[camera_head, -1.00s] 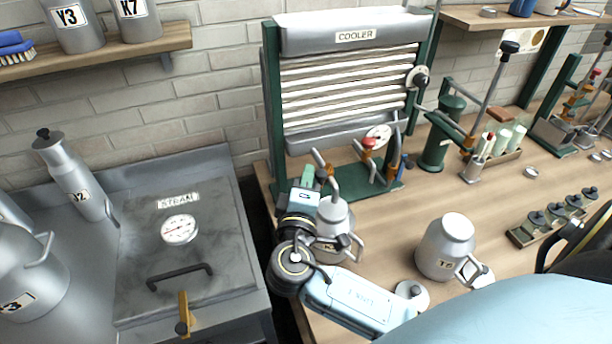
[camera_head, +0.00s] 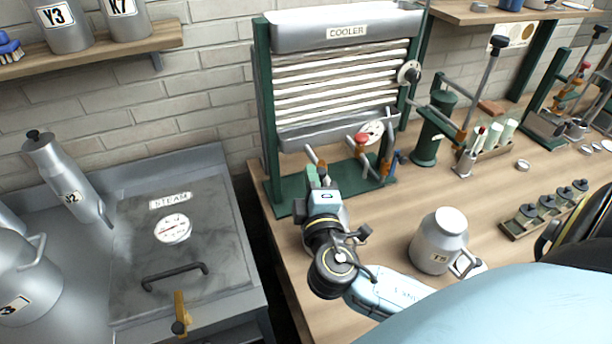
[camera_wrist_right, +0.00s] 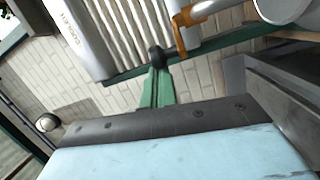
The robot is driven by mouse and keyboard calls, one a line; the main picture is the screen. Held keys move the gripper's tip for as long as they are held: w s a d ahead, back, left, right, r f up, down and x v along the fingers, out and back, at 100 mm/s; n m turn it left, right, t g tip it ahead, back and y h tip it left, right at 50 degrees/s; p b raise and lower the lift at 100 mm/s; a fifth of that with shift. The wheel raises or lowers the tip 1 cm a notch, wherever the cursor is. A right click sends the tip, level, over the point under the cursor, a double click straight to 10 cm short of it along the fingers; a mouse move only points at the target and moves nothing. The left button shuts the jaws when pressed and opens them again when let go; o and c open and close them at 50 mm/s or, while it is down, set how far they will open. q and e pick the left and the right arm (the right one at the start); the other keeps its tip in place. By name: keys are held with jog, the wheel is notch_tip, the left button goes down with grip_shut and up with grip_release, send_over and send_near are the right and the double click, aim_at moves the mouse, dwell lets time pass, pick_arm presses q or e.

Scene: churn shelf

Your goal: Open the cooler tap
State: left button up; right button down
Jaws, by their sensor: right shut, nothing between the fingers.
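The cooler (camera_head: 345,75) is a ribbed silver panel in a green frame, labelled COOLER, at the back of the bench. A tap with a copper-orange lever (camera_head: 311,154) and a silver pipe sits at its lower left. The lever also shows in the right wrist view (camera_wrist_right: 184,32), hanging by the pipe. My right gripper (camera_head: 312,172) has green fingers and is shut and empty. In the right wrist view its dark tips (camera_wrist_right: 157,58) appear just left of the lever; whether they touch it I cannot tell. My left gripper is not in view.
A red-knobbed valve (camera_head: 362,140) stands right of the tap. A metal can (camera_head: 440,243) stands on the bench to the right. My right wrist covers most of the bench below the tap. Bench between is clear.

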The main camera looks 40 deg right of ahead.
jog(key=shift+s+d+n+t+y+b, duration=0.4)
jog(key=shift+s+d+n+y, duration=0.35)
jog(key=shift+y, duration=0.35)
jog(key=shift+d, duration=0.1)
jog(key=shift+s+f, duration=0.1)
jog(key=shift+s, duration=0.15)
jog(key=b+v, duration=0.3)
jog(key=v, duration=1)
jog(key=shift+b, duration=0.3)
jog(key=shift+w, duration=0.1)
